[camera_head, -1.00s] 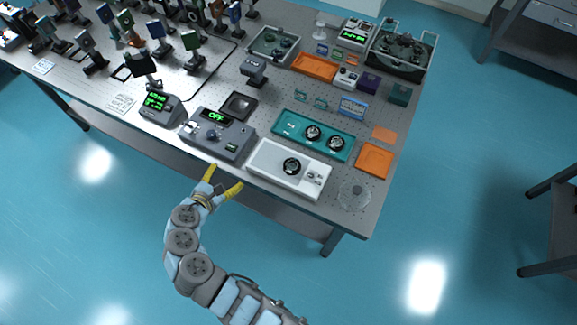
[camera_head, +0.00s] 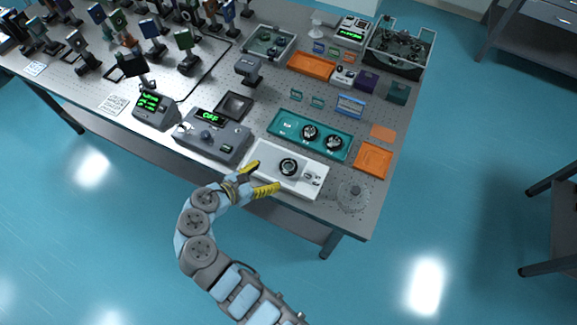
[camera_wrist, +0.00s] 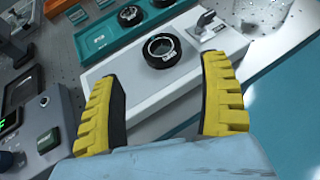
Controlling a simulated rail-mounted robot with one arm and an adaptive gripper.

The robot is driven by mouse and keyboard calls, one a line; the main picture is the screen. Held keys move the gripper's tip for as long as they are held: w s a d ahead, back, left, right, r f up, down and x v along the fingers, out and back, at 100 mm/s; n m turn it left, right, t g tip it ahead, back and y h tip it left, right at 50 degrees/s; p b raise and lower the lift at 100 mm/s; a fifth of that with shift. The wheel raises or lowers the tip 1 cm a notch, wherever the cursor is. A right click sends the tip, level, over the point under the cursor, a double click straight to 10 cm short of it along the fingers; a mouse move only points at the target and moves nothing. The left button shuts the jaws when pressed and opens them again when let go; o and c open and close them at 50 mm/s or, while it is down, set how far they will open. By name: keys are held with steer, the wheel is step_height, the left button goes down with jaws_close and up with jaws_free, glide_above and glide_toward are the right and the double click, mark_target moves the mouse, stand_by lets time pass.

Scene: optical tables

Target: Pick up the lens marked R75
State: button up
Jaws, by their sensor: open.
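Three black-ringed round lenses show, and I cannot read an R75 mark on any of them. One lens (camera_head: 289,167) lies on the white tray (camera_head: 267,154) near the table's front edge. Two more, a left lens (camera_head: 310,132) and a right lens (camera_head: 334,143), sit in the teal tray (camera_head: 287,121) behind it. My gripper (camera_head: 265,176) is open and empty over the white tray's left end. In the wrist view, the white-tray lens (camera_wrist: 162,50) appears beyond and between the yellow fingers, apart from them. A teal-tray lens (camera_wrist: 131,16) shows farther back.
A grey device with an OFF display (camera_head: 211,137) stands left of the white tray. A small lever fixture (camera_head: 312,178) is on the tray's right end. A clear round dish (camera_head: 352,195) and orange tray (camera_head: 373,160) are to the right.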

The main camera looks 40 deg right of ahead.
mark_target(288, 166)
steer(key=x, duration=0.4)
steer(key=shift+s+d+f, duration=0.1)
steer(key=shift+d+f, duration=0.1)
steer(key=shift+d, duration=0.1)
steer(key=shift+x, duration=3)
steer(key=shift+a+f, duration=0.1)
steer(key=shift+f, duration=0.05)
steer(key=c, duration=1)
